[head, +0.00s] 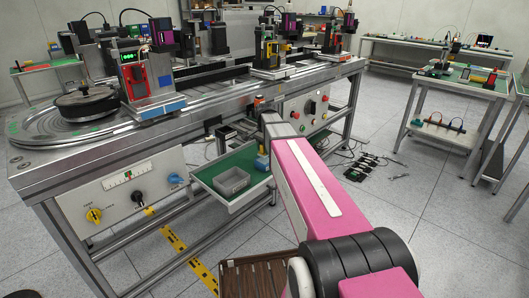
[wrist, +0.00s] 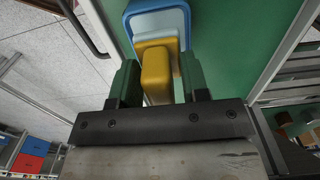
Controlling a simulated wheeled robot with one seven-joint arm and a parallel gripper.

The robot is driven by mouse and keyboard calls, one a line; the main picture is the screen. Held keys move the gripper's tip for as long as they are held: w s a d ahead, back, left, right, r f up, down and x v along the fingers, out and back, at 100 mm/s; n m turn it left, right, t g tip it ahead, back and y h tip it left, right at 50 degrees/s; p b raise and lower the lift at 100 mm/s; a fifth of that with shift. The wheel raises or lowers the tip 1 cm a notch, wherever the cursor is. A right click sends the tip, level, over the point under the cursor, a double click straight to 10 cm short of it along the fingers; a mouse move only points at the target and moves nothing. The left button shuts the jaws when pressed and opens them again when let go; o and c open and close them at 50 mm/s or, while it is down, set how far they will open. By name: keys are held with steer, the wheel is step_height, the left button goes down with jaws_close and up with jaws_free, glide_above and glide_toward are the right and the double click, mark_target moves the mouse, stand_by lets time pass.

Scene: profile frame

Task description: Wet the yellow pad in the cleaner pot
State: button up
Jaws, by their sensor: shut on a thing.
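In the wrist view my gripper (wrist: 157,82) has its two green fingers on either side of the yellow pad (wrist: 156,72) and is shut on it. The pad has a narrow near part and a wider part farther from the camera. Beyond it is the blue cleaner pot (wrist: 131,22) with a pale blue inside. The pad overlaps the pot's opening; I cannot tell how deep it sits or whether it touches the bottom. In the head view a small yellow and blue shape (head: 262,162) shows beside my arm, which hides the fingers.
The pot stands on a green shelf (wrist: 230,40) with a pale metal edge. In the head view a grey bin (head: 233,181) sits on this shelf, left of the yellow and blue shape. The machine bench (head: 215,105) overhangs the shelf. Cables and small parts (head: 367,166) lie on the floor at right.

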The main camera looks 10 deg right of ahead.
steer(key=shift+r, duration=2)
steer(key=s+r+n, duration=0.7)
steer(key=s+n, duration=0.3)
steer(key=s, duration=0.1)
steer(key=shift+n, duration=0.4)
